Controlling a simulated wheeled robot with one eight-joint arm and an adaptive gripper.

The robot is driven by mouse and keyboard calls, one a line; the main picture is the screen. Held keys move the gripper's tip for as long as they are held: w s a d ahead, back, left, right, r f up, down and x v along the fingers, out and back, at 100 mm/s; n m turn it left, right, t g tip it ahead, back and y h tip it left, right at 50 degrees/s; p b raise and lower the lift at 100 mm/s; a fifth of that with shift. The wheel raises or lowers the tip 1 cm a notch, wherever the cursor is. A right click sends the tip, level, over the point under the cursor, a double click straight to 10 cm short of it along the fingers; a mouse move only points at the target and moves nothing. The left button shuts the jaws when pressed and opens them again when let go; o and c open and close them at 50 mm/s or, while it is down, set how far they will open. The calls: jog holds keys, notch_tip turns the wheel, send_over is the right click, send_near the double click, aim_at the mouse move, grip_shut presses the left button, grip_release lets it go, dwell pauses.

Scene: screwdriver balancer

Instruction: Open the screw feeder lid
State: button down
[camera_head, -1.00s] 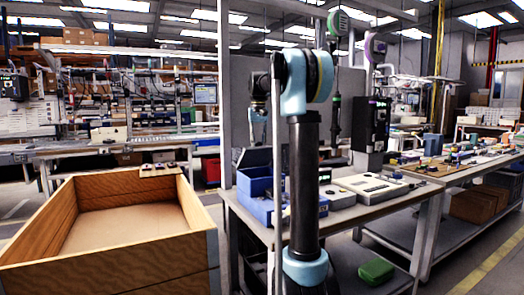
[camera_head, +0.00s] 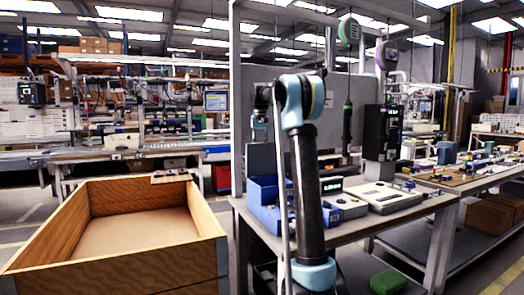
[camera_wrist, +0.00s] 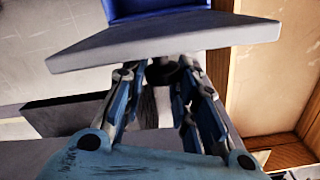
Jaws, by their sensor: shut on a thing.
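The pale box-like unit (camera_head: 388,199) on the workbench looks like the screw feeder. I cannot make out its lid clearly. A smaller light unit (camera_head: 345,205) stands beside it. My gripper is hidden in the head view. In the wrist view, my gripper (camera_wrist: 165,72) has its fingers close together, their tips at the lower edge of a pale grey slab (camera_wrist: 150,45). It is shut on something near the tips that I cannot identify. A blue thing (camera_wrist: 155,8) shows beyond the slab.
A large open wooden crate (camera_head: 150,262) stands left of the workbench (camera_head: 400,214). Blue bins (camera_head: 265,190) sit at the bench's left side. A black display box (camera_head: 381,132) stands behind the units. A green block (camera_head: 388,282) lies below. Wooden boards (camera_wrist: 265,70) show right in the wrist view.

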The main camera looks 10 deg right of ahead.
jog(key=shift+a, duration=0.4)
jog(key=c, duration=1.2)
grip_release()
jog(key=shift+c, duration=0.2)
jog(key=shift+w+d+r, duration=0.1)
jog(key=shift+r, duration=0.45)
notch_tip(320, 180, up, 11)
jog(key=shift+f, duration=0.15)
